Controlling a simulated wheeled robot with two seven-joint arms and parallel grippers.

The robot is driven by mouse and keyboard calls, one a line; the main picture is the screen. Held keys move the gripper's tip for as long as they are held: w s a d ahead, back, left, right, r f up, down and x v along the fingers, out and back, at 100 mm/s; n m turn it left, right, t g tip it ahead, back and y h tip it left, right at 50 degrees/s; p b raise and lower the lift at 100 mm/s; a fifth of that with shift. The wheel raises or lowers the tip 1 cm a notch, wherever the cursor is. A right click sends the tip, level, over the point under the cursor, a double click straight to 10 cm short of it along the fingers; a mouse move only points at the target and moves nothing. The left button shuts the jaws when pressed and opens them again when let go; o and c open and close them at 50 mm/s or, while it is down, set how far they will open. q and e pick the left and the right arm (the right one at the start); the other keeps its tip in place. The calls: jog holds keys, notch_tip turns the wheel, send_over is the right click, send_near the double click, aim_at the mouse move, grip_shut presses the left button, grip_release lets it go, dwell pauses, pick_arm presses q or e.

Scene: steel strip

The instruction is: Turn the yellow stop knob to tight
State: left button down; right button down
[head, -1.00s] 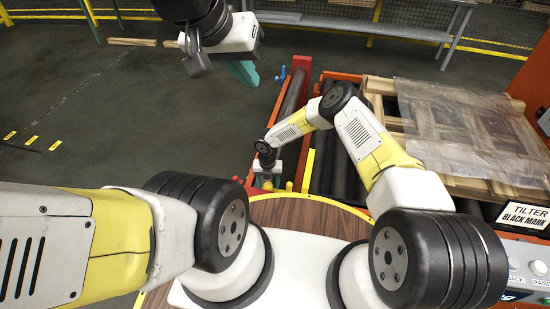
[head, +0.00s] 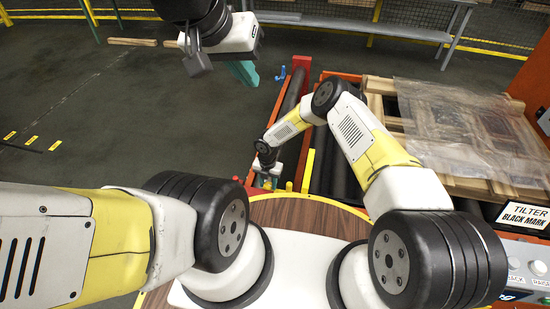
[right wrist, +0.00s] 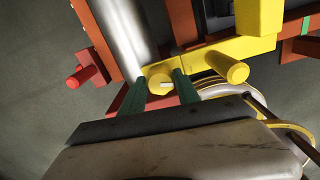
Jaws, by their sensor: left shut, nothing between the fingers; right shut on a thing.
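The yellow stop knob (right wrist: 155,72) shows in the right wrist view as a small yellow boss with a pale mark, at the end of a yellow bar (right wrist: 205,58). My right gripper (right wrist: 160,84) has its green fingers closed on either side of it. In the head view my right gripper (head: 263,182) is low beside the rollers, and the knob is too small and hidden there to read. My left gripper (head: 197,64) hangs high over the open floor at the top, shut and empty.
A steel roller (right wrist: 118,35) and a red peg (right wrist: 85,76) lie left of the knob. A yellow peg (right wrist: 236,70) and a yellow block (right wrist: 258,15) stand close on its right. A wooden pallet with clear film (head: 450,110) lies right of my right arm.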

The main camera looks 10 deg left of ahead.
aim_at(268, 185)
jog(key=shift+m, duration=1.3)
jog(key=c, duration=0.9)
grip_release()
notch_tip(268, 185, up, 8)
jog(key=shift+f, duration=0.1)
